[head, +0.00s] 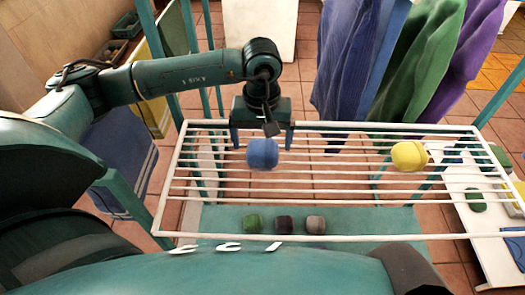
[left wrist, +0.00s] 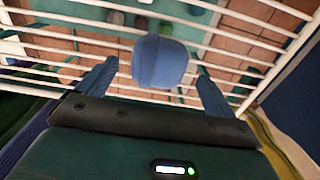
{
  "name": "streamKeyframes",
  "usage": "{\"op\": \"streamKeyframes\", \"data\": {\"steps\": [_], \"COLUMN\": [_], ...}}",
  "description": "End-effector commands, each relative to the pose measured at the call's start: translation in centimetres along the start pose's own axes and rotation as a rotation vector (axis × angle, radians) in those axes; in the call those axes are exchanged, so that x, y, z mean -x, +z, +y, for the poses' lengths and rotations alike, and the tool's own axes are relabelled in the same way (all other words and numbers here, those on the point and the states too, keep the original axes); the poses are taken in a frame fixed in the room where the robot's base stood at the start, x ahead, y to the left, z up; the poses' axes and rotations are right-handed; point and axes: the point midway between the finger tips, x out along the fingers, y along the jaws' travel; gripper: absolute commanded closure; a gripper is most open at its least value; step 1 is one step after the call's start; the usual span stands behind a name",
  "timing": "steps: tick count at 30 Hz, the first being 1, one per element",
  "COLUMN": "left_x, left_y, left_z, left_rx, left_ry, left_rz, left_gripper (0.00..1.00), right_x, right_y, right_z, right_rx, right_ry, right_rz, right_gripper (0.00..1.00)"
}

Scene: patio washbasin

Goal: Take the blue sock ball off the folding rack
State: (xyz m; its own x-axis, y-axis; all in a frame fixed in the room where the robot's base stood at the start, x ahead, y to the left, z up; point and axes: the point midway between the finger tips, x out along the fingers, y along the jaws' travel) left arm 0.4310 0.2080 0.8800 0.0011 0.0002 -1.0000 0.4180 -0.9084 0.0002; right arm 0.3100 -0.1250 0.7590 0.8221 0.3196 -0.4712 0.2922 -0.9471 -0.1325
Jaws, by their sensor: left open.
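The blue sock ball (head: 262,154) sits on the white wire folding rack (head: 330,236), near the rack's left end. My left gripper (head: 262,145) is over the rack with its fingers apart, one on each side of the blue ball. In the left wrist view the blue sock ball (left wrist: 160,62) is between and slightly beyond the two open fingertips (left wrist: 155,80). A gap shows on both sides, so the fingers do not grip it. My right gripper does not show.
A yellow ball (head: 409,156) rests on the rack's right part. Green, dark and grey balls (head: 284,224) lie on a teal surface below the wires. Blue, green and purple cloths (head: 420,60) hang behind the rack. A white board (head: 480,215) stands at the right.

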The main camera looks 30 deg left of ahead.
Motion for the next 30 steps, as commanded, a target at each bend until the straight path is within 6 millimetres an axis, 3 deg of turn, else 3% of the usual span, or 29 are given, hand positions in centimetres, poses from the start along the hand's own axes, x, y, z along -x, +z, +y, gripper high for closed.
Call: {"op": "streamKeyframes", "data": {"steps": [6, 15, 30], "left_x": [-3.0, -3.5, -3.4], "left_y": [0.1, 0.1, 0.1], "left_z": [0.2, 0.2, 0.2], "left_rx": [0.001, 0.000, 0.000], "left_ry": [-0.001, 0.000, 0.000], "left_rz": [-0.002, -0.001, -0.001], "left_gripper": [0.08, 0.08, 0.49], "right_x": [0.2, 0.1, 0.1], "right_y": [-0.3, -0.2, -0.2], "right_z": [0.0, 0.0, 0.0], "right_rx": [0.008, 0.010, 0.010], "right_ry": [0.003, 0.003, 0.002], "right_rz": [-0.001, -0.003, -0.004], "right_gripper": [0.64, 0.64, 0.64]}}
